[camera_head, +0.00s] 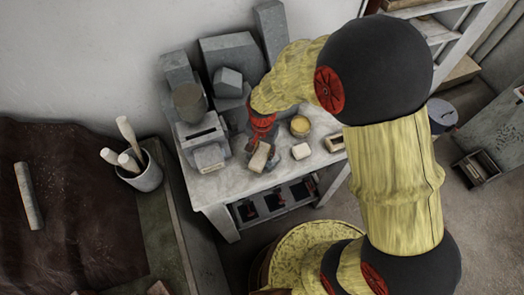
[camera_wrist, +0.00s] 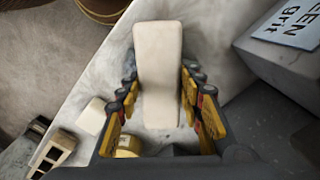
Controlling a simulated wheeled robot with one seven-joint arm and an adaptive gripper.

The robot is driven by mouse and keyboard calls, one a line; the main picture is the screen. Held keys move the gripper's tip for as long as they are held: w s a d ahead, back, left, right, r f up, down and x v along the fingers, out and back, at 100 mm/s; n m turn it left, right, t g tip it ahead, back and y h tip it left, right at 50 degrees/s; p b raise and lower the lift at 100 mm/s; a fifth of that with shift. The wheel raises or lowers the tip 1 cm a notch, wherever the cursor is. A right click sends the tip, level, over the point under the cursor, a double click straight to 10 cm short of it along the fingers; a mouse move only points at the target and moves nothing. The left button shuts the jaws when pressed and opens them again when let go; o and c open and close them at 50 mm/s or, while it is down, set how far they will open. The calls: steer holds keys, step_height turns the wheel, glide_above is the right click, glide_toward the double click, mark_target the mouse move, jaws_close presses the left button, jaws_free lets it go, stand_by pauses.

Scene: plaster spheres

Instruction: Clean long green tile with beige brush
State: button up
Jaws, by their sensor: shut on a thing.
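In the wrist view, my gripper (camera_wrist: 159,78) has a finger on each side of this brush (camera_wrist: 158,40). The brush's far end sticks out past the fingertips. Its underside is hidden, and I see no bristles. I cannot make out a long green tile in either view.
On the white table (camera_head: 223,184) are a small white block (camera_head: 301,151), a yellow-topped tin (camera_head: 300,126) and a hollow wooden block (camera_head: 335,142). Grey blocks (camera_head: 229,82) crowd its back. A box labelled "EEN Grit" (camera_wrist: 285,25) is close right in the wrist view.

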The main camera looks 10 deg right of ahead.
steer(key=shift+w+d, duration=0.25)
steer(key=shift+w, duration=0.25)
steer(key=shift+w+d, duration=0.25)
steer(key=shift+w, duration=0.2)
steer(key=shift+s, duration=0.1)
stand_by(1.7)
steer(key=shift+s+a, duration=0.35)
steer(key=shift+s, duration=0.3)
steer(key=shift+s+a, duration=0.4)
steer(key=shift+s, duration=0.2)
steer(key=shift+s+a, duration=0.35)
steer(key=shift+s, duration=0.3)
